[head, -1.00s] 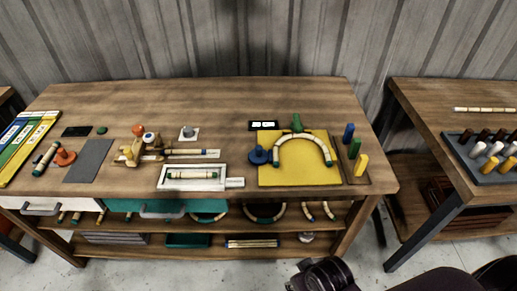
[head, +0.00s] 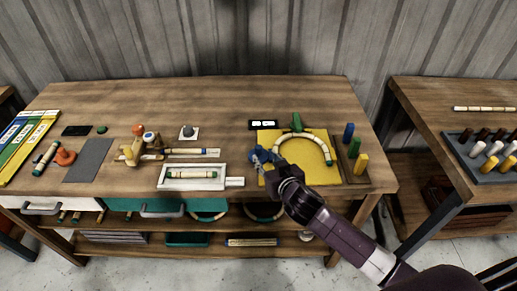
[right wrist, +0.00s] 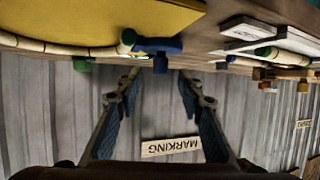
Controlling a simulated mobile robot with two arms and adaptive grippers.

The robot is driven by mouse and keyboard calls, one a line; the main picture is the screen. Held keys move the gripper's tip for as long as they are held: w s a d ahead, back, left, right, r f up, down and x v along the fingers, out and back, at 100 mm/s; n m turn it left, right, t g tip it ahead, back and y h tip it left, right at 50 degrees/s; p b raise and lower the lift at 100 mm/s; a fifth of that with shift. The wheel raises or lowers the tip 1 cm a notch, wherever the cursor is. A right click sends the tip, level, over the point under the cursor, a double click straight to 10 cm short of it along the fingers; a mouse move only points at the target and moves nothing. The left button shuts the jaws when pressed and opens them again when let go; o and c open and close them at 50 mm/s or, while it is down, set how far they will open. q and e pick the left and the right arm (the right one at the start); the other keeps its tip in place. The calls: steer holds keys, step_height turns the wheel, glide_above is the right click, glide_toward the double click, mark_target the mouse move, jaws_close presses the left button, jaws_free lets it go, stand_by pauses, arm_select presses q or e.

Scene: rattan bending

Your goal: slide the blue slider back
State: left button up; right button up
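The blue slider (right wrist: 157,45) is at the left side of the yellow board (head: 302,176), near the left end of the curved rattan piece (head: 318,143). In the head view it is mostly covered by my right gripper (head: 268,159), which comes in from the lower right. In the right wrist view, which looks upside down, the two fingers of my right gripper (right wrist: 158,80) are apart. The slider's blue post lies ahead between the fingertips, with a gap visible around it. My left gripper is not in view.
A green block (head: 296,121) stands behind the curved piece. A white tray (head: 228,183) with a rattan piece lies left of the board.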

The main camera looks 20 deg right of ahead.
mark_target(260, 150)
steer(key=shift+w, duration=0.55)
steer(key=shift+p+x, duration=0.5)
steer(key=shift+x, duration=3)
jaws_close()
